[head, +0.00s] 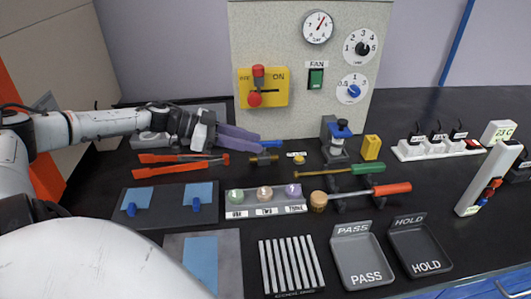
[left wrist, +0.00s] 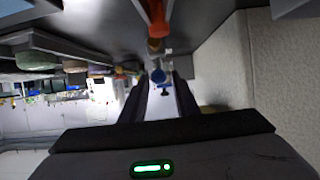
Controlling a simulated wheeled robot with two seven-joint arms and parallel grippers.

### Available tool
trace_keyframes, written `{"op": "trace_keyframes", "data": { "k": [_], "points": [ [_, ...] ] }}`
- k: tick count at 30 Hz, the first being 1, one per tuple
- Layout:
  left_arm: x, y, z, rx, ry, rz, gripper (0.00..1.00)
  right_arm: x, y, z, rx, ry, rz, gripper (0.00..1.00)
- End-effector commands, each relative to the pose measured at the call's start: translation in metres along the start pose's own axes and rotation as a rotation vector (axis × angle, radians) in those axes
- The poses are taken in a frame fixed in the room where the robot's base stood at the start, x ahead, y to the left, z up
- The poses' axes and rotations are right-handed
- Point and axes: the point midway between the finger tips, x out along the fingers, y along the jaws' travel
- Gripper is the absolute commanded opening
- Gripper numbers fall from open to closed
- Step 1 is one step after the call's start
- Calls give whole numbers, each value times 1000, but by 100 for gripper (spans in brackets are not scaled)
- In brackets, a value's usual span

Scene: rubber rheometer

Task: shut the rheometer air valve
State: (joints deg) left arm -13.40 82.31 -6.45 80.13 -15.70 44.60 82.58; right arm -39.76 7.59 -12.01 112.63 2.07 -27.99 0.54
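A small brass valve (head: 264,160) lies low on the black bench in front of the rheometer cabinet. Its blue lever (head: 271,145) shows just beyond the fingertips of my left gripper (head: 258,144). My left gripper comes in from the left, its fingers pointing right, close to the lever. In the left wrist view the two dark fingers (left wrist: 161,82) stand apart with a gap. A blue part (left wrist: 158,76) shows in line with that gap; I cannot tell whether the fingers touch it. My right gripper is not in view.
The cabinet (head: 300,110) with a yellow switch plate, gauge and dials stands right behind the gripper. Red tongs (head: 165,158) lie below the left gripper. A grey stand with a blue knob (head: 340,129) and a yellow block (head: 371,147) are to the right. Sample pots and trays fill the front.

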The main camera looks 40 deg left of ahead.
Motion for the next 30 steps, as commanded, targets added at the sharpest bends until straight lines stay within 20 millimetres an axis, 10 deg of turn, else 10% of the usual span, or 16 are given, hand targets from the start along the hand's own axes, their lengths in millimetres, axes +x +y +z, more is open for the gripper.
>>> {"op": "trace_keyframes", "data": {
  "k": [27, 30],
  "points": [
    [46, 0, -1, -1, 0, 0, 28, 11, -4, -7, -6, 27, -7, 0],
    [46, 0, -1, -1, 0, 0, 13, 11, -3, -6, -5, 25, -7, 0]
  ]
}}
